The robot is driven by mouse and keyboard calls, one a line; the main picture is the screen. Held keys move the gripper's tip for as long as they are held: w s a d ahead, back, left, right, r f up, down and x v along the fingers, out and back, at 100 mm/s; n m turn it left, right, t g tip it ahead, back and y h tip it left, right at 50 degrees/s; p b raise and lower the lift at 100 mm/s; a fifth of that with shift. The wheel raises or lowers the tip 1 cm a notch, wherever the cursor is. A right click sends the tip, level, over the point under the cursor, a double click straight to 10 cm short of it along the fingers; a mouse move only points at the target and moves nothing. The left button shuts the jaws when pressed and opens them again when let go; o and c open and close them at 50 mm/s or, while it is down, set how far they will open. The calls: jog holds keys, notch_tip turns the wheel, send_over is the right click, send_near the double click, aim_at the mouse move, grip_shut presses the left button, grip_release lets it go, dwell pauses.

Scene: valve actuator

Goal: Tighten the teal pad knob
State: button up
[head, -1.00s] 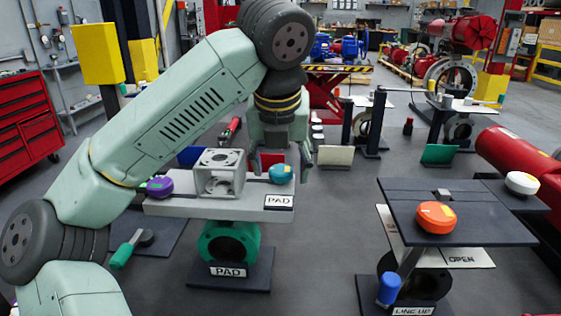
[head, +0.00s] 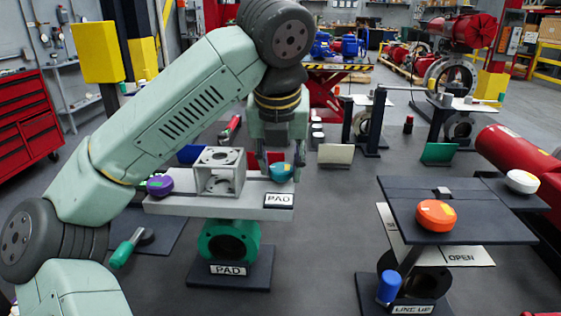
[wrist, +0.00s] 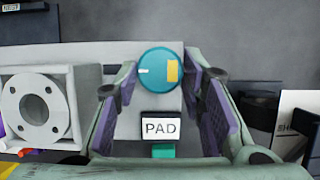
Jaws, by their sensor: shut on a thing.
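The teal knob (head: 281,172) sits at the right end of the grey pad plate (head: 225,209), above the "PAD" label. It has a yellow patch and a white mark on its round top, as the wrist view shows (wrist: 160,73). My gripper (head: 281,168) is lowered over it. In the wrist view my gripper (wrist: 163,76) has its fingers on both sides of the knob, shut on its rim. The lower part of the knob is partly hidden by the fingers.
A grey open bracket (head: 219,172) stands just left of the knob on the same plate, with a purple knob (head: 160,186) beyond it. An orange knob (head: 436,215) sits on a separate dark table (head: 400,195) to the right. Floor shows between the stands.

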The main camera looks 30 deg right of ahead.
jog(key=m, duration=0.1)
jog(key=m+g+h, duration=0.1)
jog(key=m, duration=0.1)
jog(key=shift+w+a+m, duration=0.15)
jog(key=shift+m, duration=0.15)
jog(key=m+g, duration=0.1)
jog(key=m, duration=0.1)
jog(key=m+g+h, duration=0.1)
jog(key=m, duration=0.2)
jog(key=shift+w+m, duration=0.2)
jog(key=shift+m, duration=0.1)
jog(key=m+g, duration=0.1)
jog(key=m, duration=0.3)
jog(key=shift+w+m+g, duration=0.15)
jog(key=shift+m+g, duration=0.15)
jog(key=shift+g, duration=0.1)
jog(key=shift+w+m+g+y, duration=0.1)
jog(key=shift+m+g+y, duration=0.2)
jog(key=shift+m, duration=0.75)
jog(key=shift+w+m+g+y, duration=0.15)
jog(key=shift+m+g, duration=0.25)
jog(key=shift+m, duration=0.65)
jog(key=shift+s, duration=0.1)
jog(key=o, duration=1.1)
jog(key=shift+o, duration=0.2)
jog(key=shift+r, duration=0.1)
